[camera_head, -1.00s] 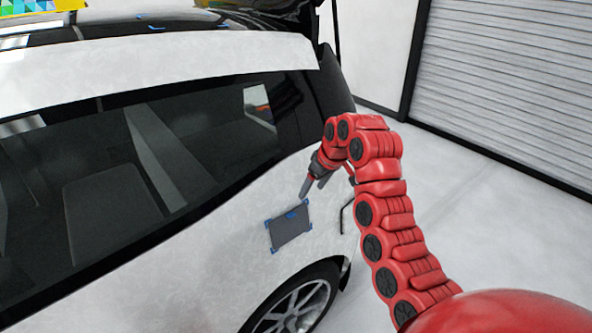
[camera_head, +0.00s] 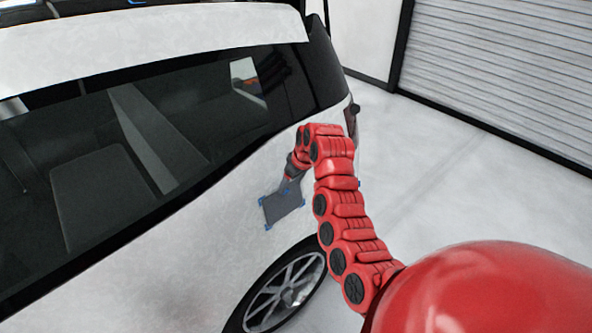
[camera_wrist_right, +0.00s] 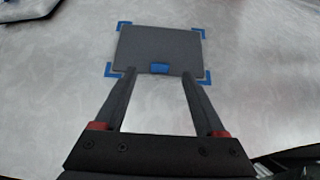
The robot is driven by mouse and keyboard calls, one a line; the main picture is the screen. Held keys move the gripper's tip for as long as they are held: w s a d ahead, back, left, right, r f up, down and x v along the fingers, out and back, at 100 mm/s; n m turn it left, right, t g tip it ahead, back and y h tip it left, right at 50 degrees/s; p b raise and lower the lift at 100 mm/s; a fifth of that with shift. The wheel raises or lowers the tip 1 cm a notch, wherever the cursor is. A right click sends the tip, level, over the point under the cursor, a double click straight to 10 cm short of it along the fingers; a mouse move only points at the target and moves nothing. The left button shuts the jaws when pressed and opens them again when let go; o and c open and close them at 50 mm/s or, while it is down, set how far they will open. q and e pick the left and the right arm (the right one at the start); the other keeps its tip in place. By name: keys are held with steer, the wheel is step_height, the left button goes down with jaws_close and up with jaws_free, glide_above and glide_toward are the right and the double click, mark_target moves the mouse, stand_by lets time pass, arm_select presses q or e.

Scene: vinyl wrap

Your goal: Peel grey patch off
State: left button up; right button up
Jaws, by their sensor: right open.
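The grey patch (camera_head: 282,207) is a flat rectangle on the car's white side panel, above the rear wheel, with blue marks at its corners. In the right wrist view the patch (camera_wrist_right: 160,48) lies flat, and a small blue tab (camera_wrist_right: 160,68) sits at its near edge. My right gripper (camera_wrist_right: 158,74) is open, its two fingertips on either side of the tab at the patch's near edge. Whether the fingers touch the panel is unclear. In the head view my right gripper (camera_head: 289,181) is partly hidden at the patch's upper edge. My left gripper is not in view.
The white car (camera_head: 170,250) fills the left, with dark side windows (camera_head: 120,150) above the patch and a rear wheel (camera_head: 285,292) below it. Open floor (camera_head: 450,190) lies to the right, before a grey roller door (camera_head: 500,70).

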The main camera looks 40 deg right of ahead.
mark_target(286, 192)
steer(key=p+x, duration=0.1)
steer(key=x, duration=0.3)
steer(key=shift+w, duration=0.15)
steer(key=shift+f, duration=0.35)
jaws_close()
steer(key=c, duration=0.8)
jaws_free()
jaws_close()
steer(key=shift+s+r+p, duration=0.15)
steer(key=shift+s+p, duration=0.15)
steer(key=shift+s, duration=0.2)
